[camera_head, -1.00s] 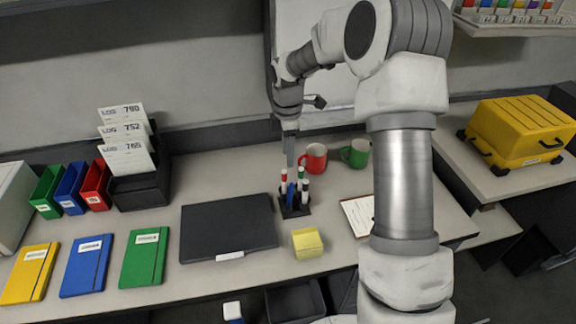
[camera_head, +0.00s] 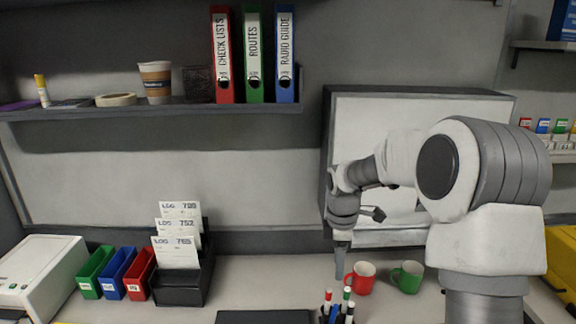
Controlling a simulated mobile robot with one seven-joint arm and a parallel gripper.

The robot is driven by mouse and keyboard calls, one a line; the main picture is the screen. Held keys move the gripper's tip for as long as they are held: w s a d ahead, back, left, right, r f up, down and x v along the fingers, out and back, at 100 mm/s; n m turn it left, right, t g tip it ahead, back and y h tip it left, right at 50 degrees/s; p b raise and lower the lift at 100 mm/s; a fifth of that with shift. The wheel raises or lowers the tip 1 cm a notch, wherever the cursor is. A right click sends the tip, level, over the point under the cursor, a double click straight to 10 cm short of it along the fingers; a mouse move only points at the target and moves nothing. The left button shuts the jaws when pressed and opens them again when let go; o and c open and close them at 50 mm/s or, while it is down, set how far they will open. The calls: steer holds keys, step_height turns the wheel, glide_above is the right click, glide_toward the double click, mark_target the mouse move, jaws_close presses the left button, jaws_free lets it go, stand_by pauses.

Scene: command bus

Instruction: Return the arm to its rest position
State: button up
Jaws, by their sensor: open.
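My arm rises at the right of the head view and bends over to the left. My gripper (camera_head: 340,262) points down over the desk, left of the red mug (camera_head: 360,278) and above and behind the pen holder with its markers (camera_head: 340,306). The fingers appear as one narrow grey shape from this side. Nothing shows held in them. The gripper looks clear of the mug and the markers.
A green mug (camera_head: 407,277) stands right of the red one. A black rack with log cards (camera_head: 182,288) and green, blue and red bins (camera_head: 117,273) stand at left. Above is a shelf (camera_head: 200,108) with binders (camera_head: 254,55). A whiteboard (camera_head: 375,115) stands behind my arm.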

steer(key=s+r+m+t, duration=0.2)
steer(key=s+r+m, duration=0.3)
steer(key=s+r, duration=0.3)
steer(key=s+r+m+t, duration=0.1)
steer(key=s+r+m, duration=0.2)
steer(key=s, duration=0.7)
steer(key=s+r+m+t, duration=0.2)
steer(key=s+r+m, duration=0.1)
steer(key=s+m, duration=0.5)
steer(key=shift+s+r+m, duration=0.15)
steer(key=shift+s+m, duration=0.15)
steer(key=shift+s, duration=0.95)
